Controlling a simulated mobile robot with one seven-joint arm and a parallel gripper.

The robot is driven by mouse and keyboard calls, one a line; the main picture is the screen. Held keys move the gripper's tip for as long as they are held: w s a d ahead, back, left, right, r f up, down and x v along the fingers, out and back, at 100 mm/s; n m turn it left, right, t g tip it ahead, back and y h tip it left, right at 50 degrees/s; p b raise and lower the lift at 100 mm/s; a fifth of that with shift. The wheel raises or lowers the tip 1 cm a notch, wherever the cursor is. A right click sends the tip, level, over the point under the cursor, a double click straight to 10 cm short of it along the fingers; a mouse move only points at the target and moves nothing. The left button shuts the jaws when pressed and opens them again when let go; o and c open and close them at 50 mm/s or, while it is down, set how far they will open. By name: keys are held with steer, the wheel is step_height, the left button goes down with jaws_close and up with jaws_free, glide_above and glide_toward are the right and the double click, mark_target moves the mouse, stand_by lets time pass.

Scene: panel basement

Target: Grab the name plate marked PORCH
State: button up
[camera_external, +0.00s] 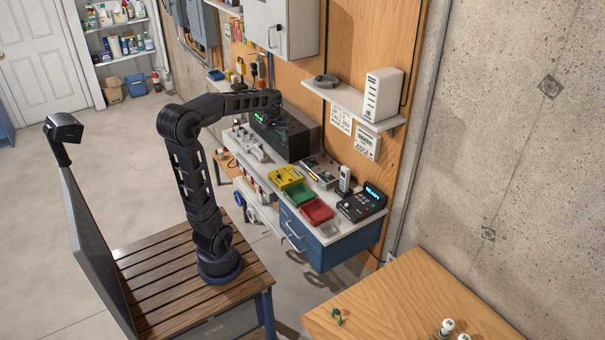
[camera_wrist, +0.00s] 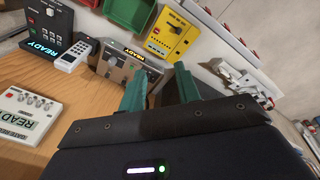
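No name plate that I can read as PORCH shows in either view. In the external view my gripper (camera_external: 277,112) is above the back of the white bench, close to the dark box with a green display (camera_external: 290,133); its fingers are too small to judge there. In the wrist view the two teal fingers of my gripper (camera_wrist: 159,72) stand apart with nothing seen between them. Beyond them are a grey panel (camera_wrist: 127,66) and a yellow unit (camera_wrist: 168,36). The lettering I can make out there reads READY.
The bench (camera_external: 345,231) carries a yellow unit (camera_external: 286,178), a green bin (camera_external: 299,195), a red bin (camera_external: 316,211), a handset (camera_external: 344,180) and a dark keypad device (camera_external: 362,203). A shelf (camera_external: 372,118) with a white box (camera_external: 383,95) juts out above. A wooden table (camera_external: 400,303) is at front right.

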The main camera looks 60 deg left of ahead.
steer(key=w+a+f+n+g, duration=0.1)
steer(key=w+a+f+n, duration=0.15)
steer(key=a, duration=0.65)
steer(key=w+a+f+n, duration=0.2)
steer(key=w+a+f, duration=0.1)
steer(key=a, duration=0.6)
steer(key=n+h, duration=0.2)
steer(key=n, duration=0.3)
glide_toward(256, 146)
steer(key=shift+m+g, duration=0.25)
steer(key=shift+g, duration=0.15)
steer(key=shift+w+d+f, duration=0.15)
steer(key=shift+d+f, duration=0.1)
steer(key=shift+f, duration=1.35)
steer(key=shift+w+d+f, duration=0.1)
steer(key=shift+d+f, duration=0.15)
steer(key=shift+f, duration=1.3)
steer(key=shift+w+d+f, duration=0.15)
steer(key=shift+d+f, duration=0.05)
steer(key=shift+f, duration=1.4)
jaws_close()
